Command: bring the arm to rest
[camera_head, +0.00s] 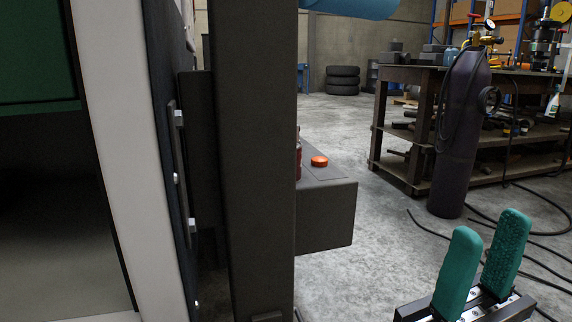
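My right gripper (489,226) is at the lower right, with its two teal fingers pointing up. The fingers are apart and nothing shows between them but the concrete floor. It is clear of the objects around it in the picture. My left gripper is not in view.
A dark post (262,160) stands close in front, with a dark box-like ledge (325,215) behind it bearing an orange-red cap (319,161). A dark gas cylinder (460,135) stands before a workbench (400,75). Hoses lie on the floor at right. Tires (343,80) are far back.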

